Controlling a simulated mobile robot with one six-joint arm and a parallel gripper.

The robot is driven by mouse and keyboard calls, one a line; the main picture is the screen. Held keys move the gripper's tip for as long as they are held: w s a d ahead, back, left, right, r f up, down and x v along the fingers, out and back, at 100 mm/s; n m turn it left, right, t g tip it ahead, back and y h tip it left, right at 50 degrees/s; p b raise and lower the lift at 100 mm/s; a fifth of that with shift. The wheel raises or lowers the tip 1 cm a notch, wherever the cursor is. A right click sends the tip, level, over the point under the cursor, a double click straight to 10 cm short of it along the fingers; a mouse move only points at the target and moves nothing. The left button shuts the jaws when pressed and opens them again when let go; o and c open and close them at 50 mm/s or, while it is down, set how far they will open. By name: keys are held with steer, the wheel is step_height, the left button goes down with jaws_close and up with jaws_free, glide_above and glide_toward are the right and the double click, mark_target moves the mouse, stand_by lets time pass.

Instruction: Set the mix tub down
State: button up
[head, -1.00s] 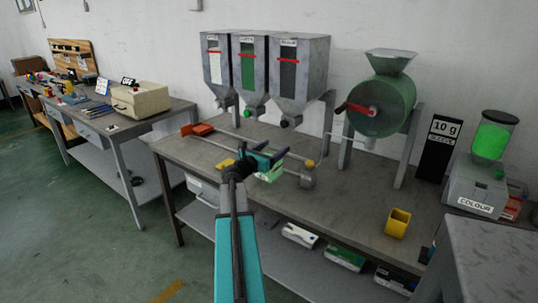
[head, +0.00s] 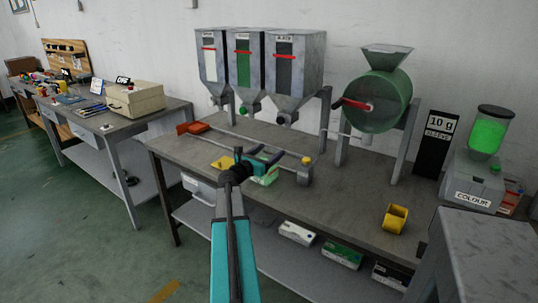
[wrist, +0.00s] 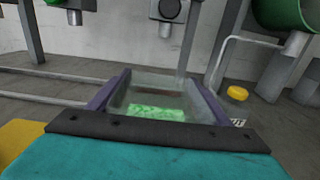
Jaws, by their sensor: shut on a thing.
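The mix tub (head: 266,179) is a clear, open-topped tub with bright green granules in its bottom. My gripper (head: 264,160) is shut on it above the front part of the grey bench (head: 340,205). In the wrist view the tub (wrist: 192,97) sits between the two purple fingers of my gripper (wrist: 160,90), its opening upward and the granules inside it. My arm and gripper hide part of the tub in the head view. I cannot tell whether its base touches the bench.
Three hoppers (head: 262,62) and a green drum (head: 378,103) stand behind. A yellow container (head: 395,218) stands right; bench between is clear.

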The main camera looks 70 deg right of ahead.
stand_by(0.3)
steer(key=o, duration=2)
steer(key=shift+f, duration=0.1)
steer(key=shift+r, duration=0.25)
steer(key=shift+a+f, duration=0.1)
steer(key=shift+a, duration=0.25)
steer(key=b+v, duration=0.1)
steer(key=v, duration=1)
steer(key=shift+w+a, duration=0.1)
steer(key=shift+w, duration=0.05)
